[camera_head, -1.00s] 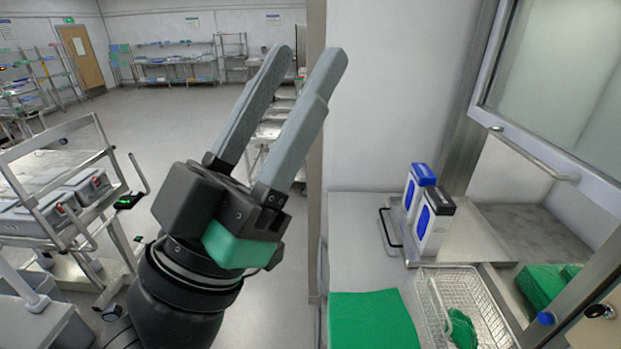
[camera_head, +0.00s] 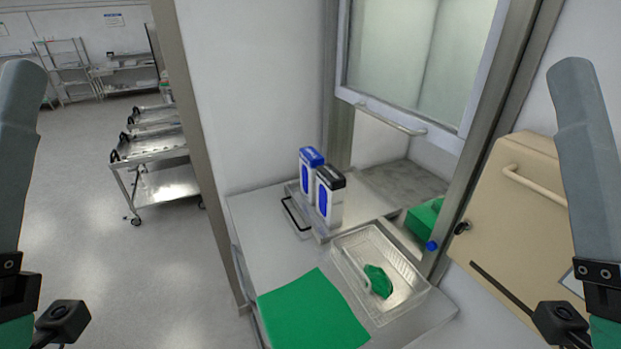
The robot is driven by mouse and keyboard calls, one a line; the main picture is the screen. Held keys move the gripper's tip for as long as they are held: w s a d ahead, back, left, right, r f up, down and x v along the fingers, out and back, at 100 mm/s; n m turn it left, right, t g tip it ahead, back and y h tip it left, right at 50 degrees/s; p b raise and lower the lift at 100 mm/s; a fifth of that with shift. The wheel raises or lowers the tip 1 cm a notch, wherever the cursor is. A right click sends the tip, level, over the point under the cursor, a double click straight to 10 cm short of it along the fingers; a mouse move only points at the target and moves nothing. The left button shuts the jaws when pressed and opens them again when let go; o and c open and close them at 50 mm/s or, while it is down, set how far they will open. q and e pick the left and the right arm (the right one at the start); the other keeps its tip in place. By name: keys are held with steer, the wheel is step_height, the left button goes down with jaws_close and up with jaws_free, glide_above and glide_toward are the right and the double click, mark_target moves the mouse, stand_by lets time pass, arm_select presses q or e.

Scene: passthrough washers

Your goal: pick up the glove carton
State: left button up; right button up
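Two white cartons with blue ovals on their sides stand upright side by side at the back of the counter, one with a blue top (camera_head: 311,171) and one with a black top (camera_head: 329,196). I cannot tell which is meant by the glove carton. My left gripper (camera_head: 20,75) is at the left edge, and my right gripper (camera_head: 575,70) is at the right edge. One grey finger of each shows, so their opening is hidden. Both appear well apart from the cartons, with nothing seen held.
The steel counter (camera_head: 255,215) carries a green sheet (camera_head: 312,312) and a wire basket (camera_head: 408,262) with a green item (camera_head: 378,281). A raised glass hatch (camera_head: 415,60) stands behind. A beige box (camera_head: 520,220) is on the right wall. Carts (camera_head: 165,180) stand left.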

arm_select(q)
steer(key=o, duration=0.8)
